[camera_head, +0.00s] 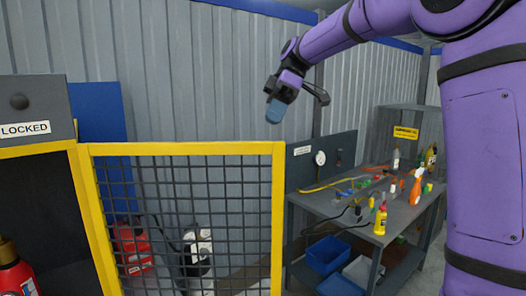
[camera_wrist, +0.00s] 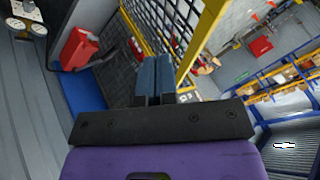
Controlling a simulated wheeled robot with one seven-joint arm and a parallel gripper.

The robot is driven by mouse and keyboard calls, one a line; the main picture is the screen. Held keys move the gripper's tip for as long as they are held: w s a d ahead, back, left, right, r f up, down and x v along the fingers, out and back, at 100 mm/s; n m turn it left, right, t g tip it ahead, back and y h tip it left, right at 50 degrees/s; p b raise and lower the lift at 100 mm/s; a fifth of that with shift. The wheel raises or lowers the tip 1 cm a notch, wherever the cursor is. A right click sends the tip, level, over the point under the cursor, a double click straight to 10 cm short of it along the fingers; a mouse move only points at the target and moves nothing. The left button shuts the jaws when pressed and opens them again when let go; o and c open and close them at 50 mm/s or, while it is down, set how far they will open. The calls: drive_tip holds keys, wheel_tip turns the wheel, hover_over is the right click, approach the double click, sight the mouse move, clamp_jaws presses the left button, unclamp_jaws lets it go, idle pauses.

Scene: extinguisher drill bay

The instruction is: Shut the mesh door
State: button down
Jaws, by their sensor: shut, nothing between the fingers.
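The mesh door (camera_head: 185,215) has a yellow frame and a dark grid, and stands in front of me, left of centre in the head view. Its left side is beside a dark cabinet (camera_head: 38,215) with a yellow edge. In the wrist view the mesh door (camera_wrist: 150,22) shows beyond my fingers, its yellow post (camera_wrist: 203,38) to their right. My gripper (camera_head: 273,112) is above and beyond the door's top rail in the head view, with blue fingertips pointing down. In the wrist view my gripper (camera_wrist: 154,65) has its fingers together and empty. I cannot tell whether it touches the door.
A red canister (camera_head: 133,247) and a white and black item (camera_head: 198,248) show through the mesh. A workbench (camera_head: 345,205) with bottles and tools stands right. A red extinguisher (camera_head: 15,275) is at lower left. Shelving (camera_wrist: 285,75) shows at right in the wrist view.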

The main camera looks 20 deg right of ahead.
sight(255, 171)
drive_tip(key=s+a+f, duration=0.1)
drive_tip(key=s+f, duration=0.1)
drive_tip(key=s+a+f, duration=0.1)
drive_tip(key=a+f, duration=0.1)
drive_tip(key=s+a+f, duration=0.2)
drive_tip(key=shift+s+f, duration=0.25)
drive_tip(key=shift+s, duration=0.05)
drive_tip(key=shift+s+a, duration=0.2)
drive_tip(key=shift+s, duration=0.3)
